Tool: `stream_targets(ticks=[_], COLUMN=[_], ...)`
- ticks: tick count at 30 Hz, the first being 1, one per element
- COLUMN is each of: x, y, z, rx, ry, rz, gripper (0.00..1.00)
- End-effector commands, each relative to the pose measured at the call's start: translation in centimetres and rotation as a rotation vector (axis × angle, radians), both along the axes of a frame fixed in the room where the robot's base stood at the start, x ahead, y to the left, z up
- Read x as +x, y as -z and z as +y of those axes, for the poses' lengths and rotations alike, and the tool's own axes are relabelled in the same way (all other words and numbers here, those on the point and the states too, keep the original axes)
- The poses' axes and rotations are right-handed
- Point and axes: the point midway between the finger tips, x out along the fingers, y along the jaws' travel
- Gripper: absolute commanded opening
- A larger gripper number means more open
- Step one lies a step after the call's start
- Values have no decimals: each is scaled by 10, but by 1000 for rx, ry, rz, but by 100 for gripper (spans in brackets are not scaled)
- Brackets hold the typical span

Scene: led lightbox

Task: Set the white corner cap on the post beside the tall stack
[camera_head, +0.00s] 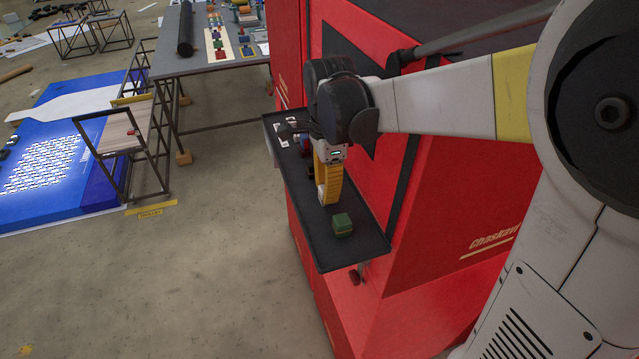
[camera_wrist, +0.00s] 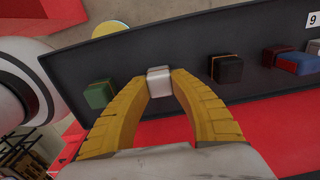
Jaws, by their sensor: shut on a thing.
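The white corner cap (camera_wrist: 159,82) shows in the wrist view as a small white block between the yellow fingertips. My gripper (camera_wrist: 159,84) is shut on it, over the dark tray. I cannot tell whether the cap touches the tray. I cannot make out the post or the tall stack for certain in either view.
The dark tray (camera_head: 318,240) on the red cabinet's side holds a green block (camera_head: 342,225) near its front end. In the wrist view a black block with an orange band (camera_wrist: 226,69) and red-and-blue blocks (camera_wrist: 291,60) lie right of the cap. A grey table (camera_head: 215,62) bears coloured pieces.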

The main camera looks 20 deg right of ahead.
Motion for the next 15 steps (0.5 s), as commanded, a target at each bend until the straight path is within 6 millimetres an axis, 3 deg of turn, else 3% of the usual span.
stream_targets(ticks=[15], x=[0], y=[-18], z=[0], rx=[0], ry=[0], rz=[0], gripper=[0])
